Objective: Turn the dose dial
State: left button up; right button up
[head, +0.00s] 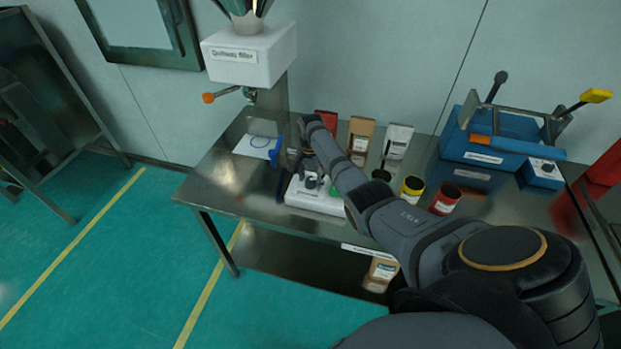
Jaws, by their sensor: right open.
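The white filler (250,55) stands at the back left of the steel table, with an orange-tipped lever (208,98) at its left. I cannot make out a dose dial for certain. My right arm reaches in from the lower right. My right gripper (312,182) is open, small and dark, over a low white unit (316,203) in front of the filler's column. The gripper and wrist hide part of that unit and of the column. I cannot tell whether the fingers touch anything. My left gripper is not in view.
The steel table (215,182) is clear at its front left. Red, brown and white packs (361,135) stand behind my forearm. A yellow tin (411,188) and a red tin (446,199) stand to its right. A blue press (480,140) and small blue box (543,172) stand at the right.

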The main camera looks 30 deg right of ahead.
jog(key=c, duration=1.2)
jog(key=shift+r+n, duration=0.1)
jog(key=shift+n, duration=0.2)
jog(key=n+p, duration=0.1)
jog(key=n, duration=0.2)
jog(key=shift+p, duration=0.35)
jog(key=n+p, duration=0.1)
jog(key=n, duration=0.8)
jog(key=shift+p, duration=0.3)
jog(key=n, duration=0.5)
